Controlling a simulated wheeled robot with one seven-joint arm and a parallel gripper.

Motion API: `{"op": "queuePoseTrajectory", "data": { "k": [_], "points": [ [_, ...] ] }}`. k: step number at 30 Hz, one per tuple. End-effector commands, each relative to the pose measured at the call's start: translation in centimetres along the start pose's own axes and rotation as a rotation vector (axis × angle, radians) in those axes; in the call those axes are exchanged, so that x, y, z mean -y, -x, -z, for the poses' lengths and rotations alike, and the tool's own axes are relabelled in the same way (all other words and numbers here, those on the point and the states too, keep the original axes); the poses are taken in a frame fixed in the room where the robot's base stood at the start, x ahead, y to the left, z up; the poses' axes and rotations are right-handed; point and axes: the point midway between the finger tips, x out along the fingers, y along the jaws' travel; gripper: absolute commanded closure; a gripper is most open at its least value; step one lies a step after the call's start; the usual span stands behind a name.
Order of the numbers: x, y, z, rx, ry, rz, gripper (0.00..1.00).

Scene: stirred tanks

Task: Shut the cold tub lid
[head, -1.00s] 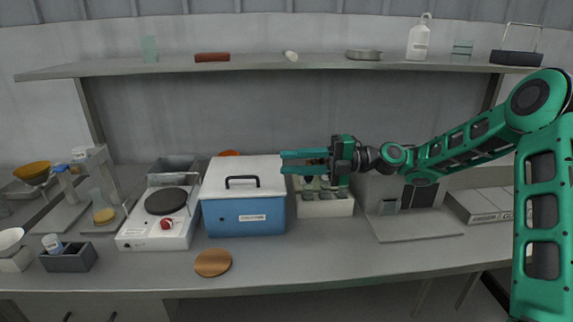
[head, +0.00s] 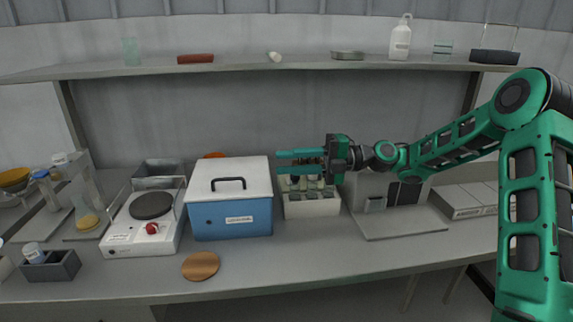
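The cold tub (head: 233,220) is a blue box with a white label on its front, standing on the bench left of centre. Its white lid (head: 232,172) with a black handle (head: 229,183) lies over the top and looks level. My gripper (head: 277,163) is to the right of the lid, at about its height in the picture. Its two green fingers point left and are spread apart with nothing visible between them. The fingertips look close to the lid's right edge; I cannot tell whether they touch it.
A white rack with bottles (head: 312,207) stands right of the tub, behind and below my gripper. A hotplate (head: 145,232) stands to the left. A brown round mat (head: 201,266) lies in front. A shelf (head: 250,68) runs above. The front bench strip is mostly clear.

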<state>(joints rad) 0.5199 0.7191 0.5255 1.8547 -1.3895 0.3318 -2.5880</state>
Motion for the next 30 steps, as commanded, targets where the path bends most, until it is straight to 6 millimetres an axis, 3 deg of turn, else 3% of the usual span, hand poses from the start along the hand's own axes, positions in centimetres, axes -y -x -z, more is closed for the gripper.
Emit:
{"op": "queuePoseTrajectory", "data": {
  "k": [15, 21, 30],
  "points": [
    [0.1, 8.7, -0.2, 0.004, -0.001, -0.001, 0.74],
    [0.1, 10.1, -0.1, 0.001, -0.002, -0.001, 0.74],
    [0.1, 10.3, -0.1, 0.0, -0.001, 0.0, 0.74]
  ]
}}
